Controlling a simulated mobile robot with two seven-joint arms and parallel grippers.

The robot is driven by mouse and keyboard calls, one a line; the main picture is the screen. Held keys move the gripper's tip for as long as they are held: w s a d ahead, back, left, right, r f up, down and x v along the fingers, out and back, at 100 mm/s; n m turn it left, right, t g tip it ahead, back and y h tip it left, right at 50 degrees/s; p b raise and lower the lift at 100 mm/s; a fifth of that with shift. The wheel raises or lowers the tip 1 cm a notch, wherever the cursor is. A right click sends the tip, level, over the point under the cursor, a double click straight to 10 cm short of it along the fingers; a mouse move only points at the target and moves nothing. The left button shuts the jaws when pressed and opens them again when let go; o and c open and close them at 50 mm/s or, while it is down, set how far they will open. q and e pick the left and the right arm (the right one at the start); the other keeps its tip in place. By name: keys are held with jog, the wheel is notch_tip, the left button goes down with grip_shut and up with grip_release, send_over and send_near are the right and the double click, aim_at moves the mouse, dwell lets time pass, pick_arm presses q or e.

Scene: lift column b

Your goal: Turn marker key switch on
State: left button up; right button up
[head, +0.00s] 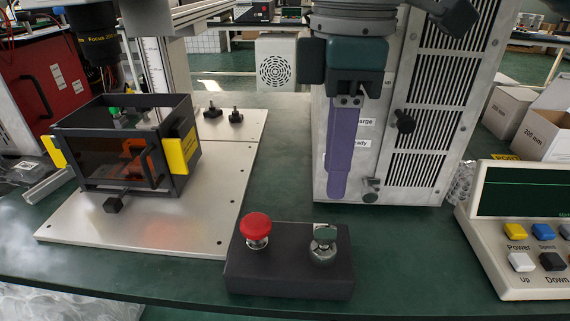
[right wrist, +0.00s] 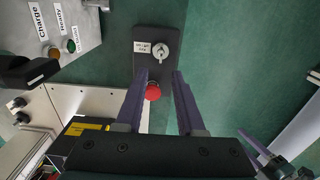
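The key switch (head: 324,243) is a silver round switch with a key in it, on the right half of a dark control box (head: 288,278) at the table's front. In the right wrist view the key switch (right wrist: 160,52) lies beyond the fingertips, beside a small white label. A red mushroom button (head: 256,228) sits on the same box, left of the switch; in the wrist view it (right wrist: 153,91) shows between the fingers. My right gripper (head: 338,190) has purple fingers pointing down, above and behind the box. In the wrist view its fingers (right wrist: 159,76) are apart and empty.
A grey cabinet (head: 432,120) with vents and knobs stands behind my right gripper. A dark enclosure with yellow sides (head: 180,153) stands on a metal plate (head: 150,232) at left. A control panel (head: 520,232) with coloured buttons is at right.

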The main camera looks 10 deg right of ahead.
aim_at(326, 226)
notch_tip(326, 226, down, 9)
jog(key=shift+s+a+r+b, duration=0.1)
jog(key=shift+b, duration=0.75)
jog(key=c, duration=0.3)
grip_shut()
